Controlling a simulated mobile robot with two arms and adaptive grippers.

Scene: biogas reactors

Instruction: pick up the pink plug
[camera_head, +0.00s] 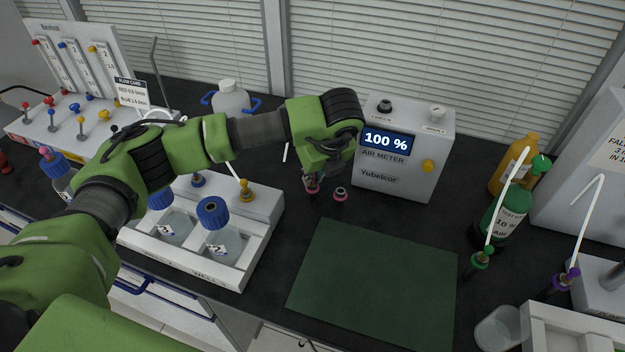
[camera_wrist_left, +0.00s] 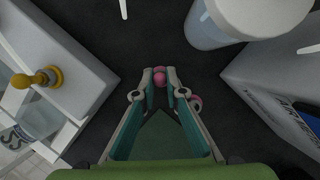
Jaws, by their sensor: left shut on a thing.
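The pink plug (camera_wrist_left: 160,76) shows between the fingertips of my left gripper (camera_wrist_left: 160,82) in the left wrist view. The gripper is shut on it. In the head view my left gripper (camera_head: 312,186) points down at the black bench left of the air meter, and a bit of the plug shows at its tips. I cannot tell whether the plug touches the bench. A second pink-topped piece (camera_head: 340,193) with a dark base stands just right of the gripper; it also shows in the left wrist view (camera_wrist_left: 196,103), partly behind a finger. My right gripper is not in view.
The white air meter (camera_head: 395,175) reading 100 % stands close on the right. A white tray (camera_head: 262,245) with blue-capped bottles is on the left. A white container (camera_head: 230,98) stands behind. A green mat (camera_head: 375,275) lies clear in front.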

